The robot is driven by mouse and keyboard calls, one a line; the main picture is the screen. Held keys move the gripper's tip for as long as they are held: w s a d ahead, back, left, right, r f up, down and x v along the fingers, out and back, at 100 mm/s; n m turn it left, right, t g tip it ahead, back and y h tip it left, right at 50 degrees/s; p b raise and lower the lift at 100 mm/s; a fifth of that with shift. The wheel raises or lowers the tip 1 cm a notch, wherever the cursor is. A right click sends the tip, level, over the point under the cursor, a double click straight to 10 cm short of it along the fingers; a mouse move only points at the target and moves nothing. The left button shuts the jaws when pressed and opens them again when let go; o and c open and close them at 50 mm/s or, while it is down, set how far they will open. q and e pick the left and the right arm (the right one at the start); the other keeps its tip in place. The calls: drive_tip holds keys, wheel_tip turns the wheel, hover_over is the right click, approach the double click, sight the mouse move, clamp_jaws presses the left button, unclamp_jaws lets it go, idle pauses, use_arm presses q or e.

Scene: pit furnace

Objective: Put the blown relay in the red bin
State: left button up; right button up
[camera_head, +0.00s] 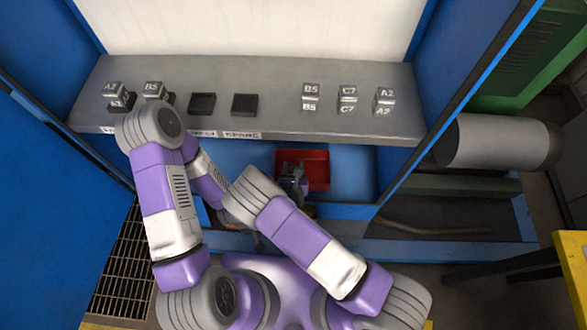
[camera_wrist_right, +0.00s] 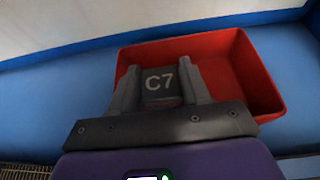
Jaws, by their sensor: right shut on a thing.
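The red bin (camera_head: 317,168) sits below the grey shelf, against the blue cabinet wall. It also fills much of the right wrist view (camera_wrist_right: 255,80). My right gripper (camera_head: 291,172) is at the bin's left part in the head view. In the right wrist view its two fingers (camera_wrist_right: 160,82) are shut on a dark grey relay (camera_wrist_right: 160,86) marked C7, which shows against the bin's inside. How far the relay is above the bin floor I cannot tell.
On the shelf (camera_head: 275,80), relays A2 (camera_head: 114,90) and B5 (camera_head: 153,88) stand at left beside two empty black sockets (camera_head: 202,103) (camera_head: 244,104). Relays B5 (camera_head: 311,92), C7 (camera_head: 347,96) and A2 (camera_head: 385,98) stand at right. The shelf's front edge overhangs the bin area.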

use_arm(q)
drive_tip(key=shift+f+b, duration=0.4)
drive_tip(key=shift+f, duration=0.05)
use_arm(e)
drive_tip(key=shift+f, duration=0.6)
drive_tip(key=o, duration=1.1)
